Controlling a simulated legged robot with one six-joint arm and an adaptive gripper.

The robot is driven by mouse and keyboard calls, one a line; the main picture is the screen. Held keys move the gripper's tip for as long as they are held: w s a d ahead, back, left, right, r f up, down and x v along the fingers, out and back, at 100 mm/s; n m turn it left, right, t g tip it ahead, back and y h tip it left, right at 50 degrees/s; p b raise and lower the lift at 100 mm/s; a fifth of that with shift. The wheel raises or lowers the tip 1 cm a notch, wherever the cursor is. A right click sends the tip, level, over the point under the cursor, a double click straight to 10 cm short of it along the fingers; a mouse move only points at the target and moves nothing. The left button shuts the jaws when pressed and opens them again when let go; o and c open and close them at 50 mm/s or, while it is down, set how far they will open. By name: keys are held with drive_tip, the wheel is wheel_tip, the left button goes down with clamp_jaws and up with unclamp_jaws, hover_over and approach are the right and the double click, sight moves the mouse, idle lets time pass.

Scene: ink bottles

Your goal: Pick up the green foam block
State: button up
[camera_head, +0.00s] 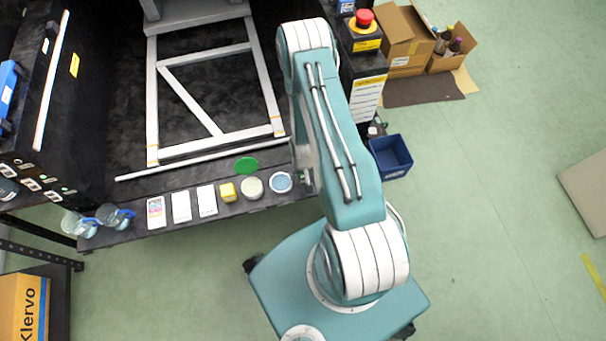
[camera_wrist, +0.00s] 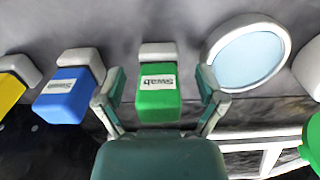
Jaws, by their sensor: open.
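The green foam block (camera_wrist: 157,102) with a white "Swab" label shows in the wrist view, in the middle, with a pale grey piece behind it. My gripper (camera_wrist: 161,80) is open, with one finger on each side of the block. Gaps show between the fingers and the block's sides; whether the fingers reach its depth is hard to tell. In the head view my arm covers the area near the bench edge, and I cannot make out the green block there.
A blue block (camera_wrist: 68,96) and a yellow block (camera_wrist: 10,92) stand left of the green one. A round dish (camera_wrist: 250,62) is close on the right. A green disc (camera_head: 246,165), white cards (camera_head: 181,207) and glass jugs (camera_head: 115,217) lie along the bench. A blue bin (camera_head: 391,157) stands right.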

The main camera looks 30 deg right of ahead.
drive_tip(key=shift+f, duration=0.15)
drive_tip(key=c, duration=1)
drive_tip(key=shift+c, duration=0.2)
